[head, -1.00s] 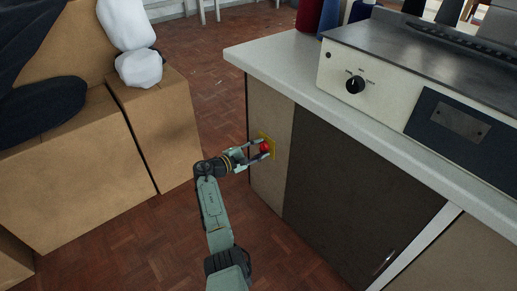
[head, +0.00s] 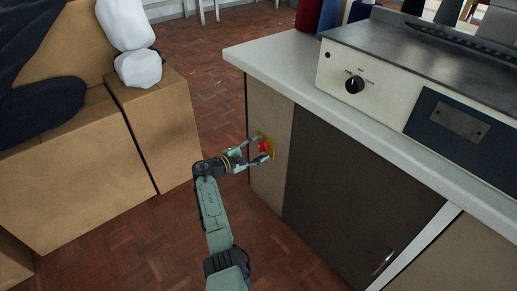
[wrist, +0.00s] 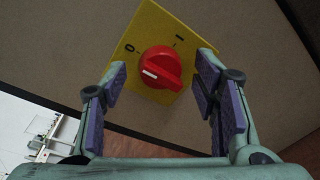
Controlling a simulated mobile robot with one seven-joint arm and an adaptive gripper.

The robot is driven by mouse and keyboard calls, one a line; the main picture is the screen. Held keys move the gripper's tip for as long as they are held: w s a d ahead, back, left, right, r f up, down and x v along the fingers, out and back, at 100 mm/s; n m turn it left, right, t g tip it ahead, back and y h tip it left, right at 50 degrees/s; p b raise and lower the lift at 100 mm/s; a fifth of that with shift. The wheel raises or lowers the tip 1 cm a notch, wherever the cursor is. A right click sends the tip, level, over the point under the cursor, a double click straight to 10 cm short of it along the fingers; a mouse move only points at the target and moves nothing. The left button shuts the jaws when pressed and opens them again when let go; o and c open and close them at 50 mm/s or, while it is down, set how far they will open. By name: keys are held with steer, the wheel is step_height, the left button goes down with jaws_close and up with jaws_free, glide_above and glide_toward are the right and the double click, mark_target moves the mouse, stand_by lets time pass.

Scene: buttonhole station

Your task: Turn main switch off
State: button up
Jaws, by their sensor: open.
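The main switch is a red rotary knob (wrist: 160,68) on a yellow plate (wrist: 165,25) marked 0 and I. The plate is fixed to the side panel of the cabinet, and the knob also shows in the head view (head: 264,147). In the wrist view the knob's white mark points left, toward the side of the 0, a little below that symbol. My gripper (head: 261,148) is open in front of the plate. In the wrist view its purple-padded fingers stand on either side of the knob, with gaps between.
The cabinet has a pale worktop (head: 255,60) with a machine (head: 380,80) carrying a black dial. Cardboard boxes (head: 155,130) stand to the left. Parquet floor (head: 215,85) lies between the boxes and cabinet.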

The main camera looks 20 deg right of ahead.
steer(key=v, duration=1.1)
steer(key=shift+a, duration=0.35)
steer(key=shift+r, duration=0.15)
